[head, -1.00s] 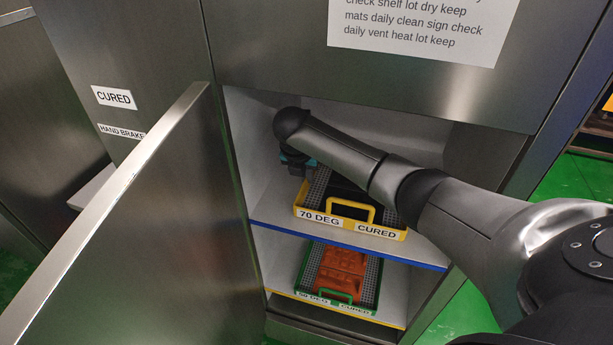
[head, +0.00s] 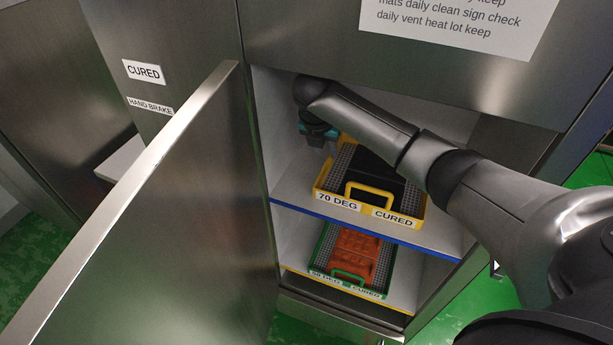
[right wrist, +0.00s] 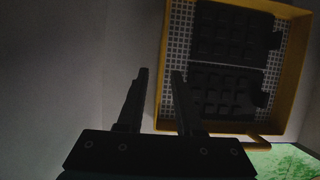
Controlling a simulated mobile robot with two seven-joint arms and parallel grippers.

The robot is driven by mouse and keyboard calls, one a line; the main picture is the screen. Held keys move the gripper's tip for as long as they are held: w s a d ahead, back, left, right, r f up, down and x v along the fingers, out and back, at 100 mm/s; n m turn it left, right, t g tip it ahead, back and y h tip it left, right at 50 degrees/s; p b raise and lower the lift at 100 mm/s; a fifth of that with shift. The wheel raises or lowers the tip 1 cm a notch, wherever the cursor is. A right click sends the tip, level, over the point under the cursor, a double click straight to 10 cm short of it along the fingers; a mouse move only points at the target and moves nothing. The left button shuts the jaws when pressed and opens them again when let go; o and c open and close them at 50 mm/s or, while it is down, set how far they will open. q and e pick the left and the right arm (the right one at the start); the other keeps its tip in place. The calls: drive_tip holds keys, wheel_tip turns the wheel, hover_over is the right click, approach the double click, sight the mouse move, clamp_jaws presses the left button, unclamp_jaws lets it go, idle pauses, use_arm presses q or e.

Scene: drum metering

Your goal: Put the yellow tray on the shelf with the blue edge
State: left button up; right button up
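The yellow tray (head: 328,197) sits on the shelf with the blue edge (head: 360,225) inside the open cabinet. It carries black parts on a grey mesh, and its front labels read "70 DEG" and "CURED". My right gripper (head: 322,146) is inside the cabinet at the tray's left side, partly hidden by its own arm. My left gripper is not in view.
A green-edged tray (head: 318,245) with orange parts stands on the lower shelf with the yellow edge (head: 340,298). The open cabinet door (head: 160,220) stands to the left. The right cabinet wall is close to my right arm. Free shelf shows left of the yellow tray.

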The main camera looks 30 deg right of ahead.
drive_tip(key=s+a, duration=0.7)
drive_tip(key=a, duration=0.2)
drive_tip(key=shift+s+a+p, duration=0.25)
drive_tip(key=shift+s+p, duration=0.05)
drive_tip(key=shift+p, duration=0.15)
